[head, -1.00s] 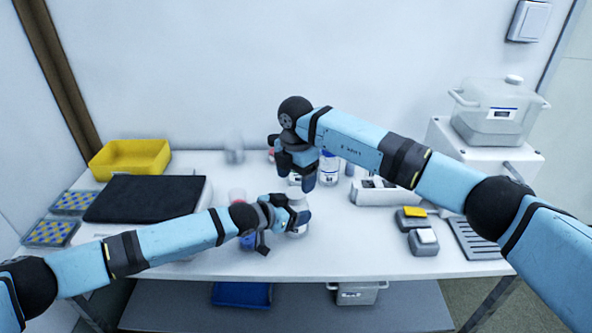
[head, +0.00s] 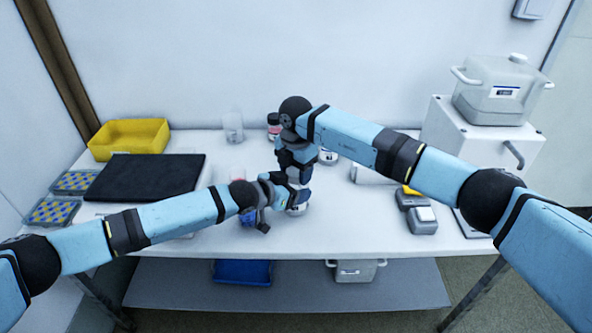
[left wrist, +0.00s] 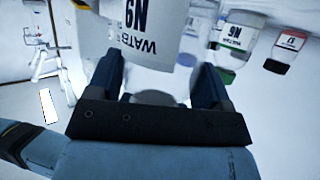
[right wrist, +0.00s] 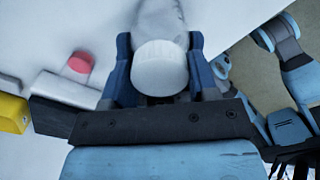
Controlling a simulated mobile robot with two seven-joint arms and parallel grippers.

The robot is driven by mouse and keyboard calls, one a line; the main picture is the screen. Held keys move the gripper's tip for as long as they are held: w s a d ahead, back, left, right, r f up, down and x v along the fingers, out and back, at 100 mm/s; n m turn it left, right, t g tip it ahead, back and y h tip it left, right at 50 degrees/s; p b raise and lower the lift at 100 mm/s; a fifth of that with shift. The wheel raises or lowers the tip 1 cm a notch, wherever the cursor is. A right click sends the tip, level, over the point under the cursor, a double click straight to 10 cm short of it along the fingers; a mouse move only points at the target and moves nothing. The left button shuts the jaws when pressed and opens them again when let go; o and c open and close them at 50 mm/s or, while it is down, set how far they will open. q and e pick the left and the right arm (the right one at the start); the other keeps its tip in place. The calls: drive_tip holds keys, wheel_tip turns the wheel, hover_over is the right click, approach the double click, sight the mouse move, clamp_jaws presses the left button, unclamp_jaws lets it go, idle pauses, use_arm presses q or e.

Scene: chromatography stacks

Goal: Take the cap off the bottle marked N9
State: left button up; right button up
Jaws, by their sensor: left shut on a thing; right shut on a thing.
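The bottle marked N9 (left wrist: 150,30) is white and stands in my left gripper (left wrist: 158,78); its label reads upside down in the left wrist view. In the head view, the bottle's lower part (head: 298,209) shows at the table's front middle, mostly hidden by my grippers. My left gripper (head: 288,198) is shut on the bottle's body from the left side. My right gripper (head: 297,175) is directly above, pointing down. In the right wrist view, the white ribbed cap (right wrist: 160,68) sits between the fingers of my right gripper (right wrist: 160,45), which is shut on it.
Another bottle (left wrist: 238,38), apparently marked N6, and a red-labelled bottle (left wrist: 289,48) stand nearby. Small devices (head: 421,220) and a lidded container (head: 497,92) are right. The front table strip is clear.

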drive_tip(key=n, duration=0.2)
drive_tip(key=shift+n, duration=0.3)
drive_tip(key=o, duration=1)
wheel_tip(320, 180, up, 4)
drive_tip(key=shift+r, duration=0.35)
drive_tip(key=shift+c, duration=1.4)
wheel_tip(320, 180, up, 2)
drive_tip(key=m, duration=0.4)
drive_tip(key=shift+m, duration=0.3)
drive_tip(key=r+m, duration=0.1)
drive_tip(key=m, duration=0.2)
drive_tip(key=shift+r, duration=0.1)
drive_tip(key=shift+f, duration=0.2)
wheel_tip(320, 180, down, 8)
drive_tip(key=shift+r, duration=0.25)
